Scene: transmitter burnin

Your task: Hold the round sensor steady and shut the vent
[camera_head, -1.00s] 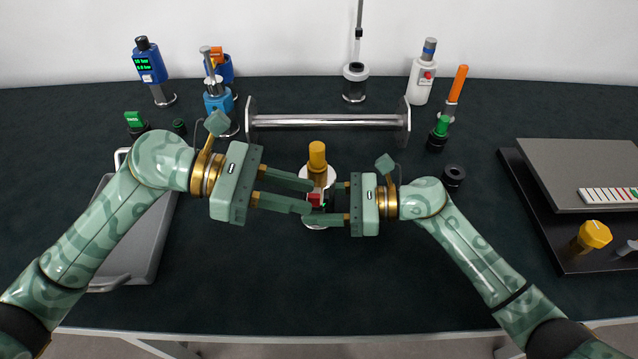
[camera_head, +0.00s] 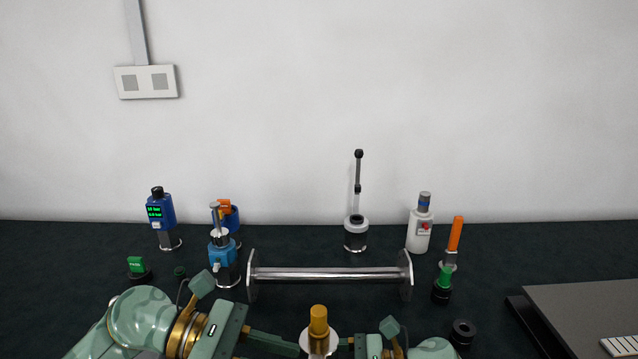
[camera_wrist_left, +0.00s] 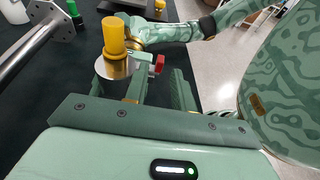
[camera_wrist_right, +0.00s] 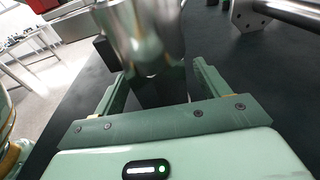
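The round sensor, a silver body with an amber cap (camera_head: 318,321), stands upright at the lower middle of the head view. Its cap also shows in the left wrist view (camera_wrist_left: 114,38). A small red knob (camera_wrist_left: 157,64), apparently the vent, sticks out of its side. My left gripper (camera_wrist_left: 160,78) is open, its fingers apart around the red knob's line. My right gripper (camera_wrist_right: 160,78) has its fingers wide apart, with the silver body (camera_wrist_right: 145,35) between and beyond them; contact is not clear.
A silver flanged bar (camera_head: 330,273) lies just behind the sensor. Behind it stand a blue valve (camera_head: 222,255), a blue display gauge (camera_head: 160,212), a lever device (camera_head: 356,233) and a white bottle (camera_head: 420,231). A black ring (camera_head: 462,333) and grey slab (camera_head: 590,312) lie right.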

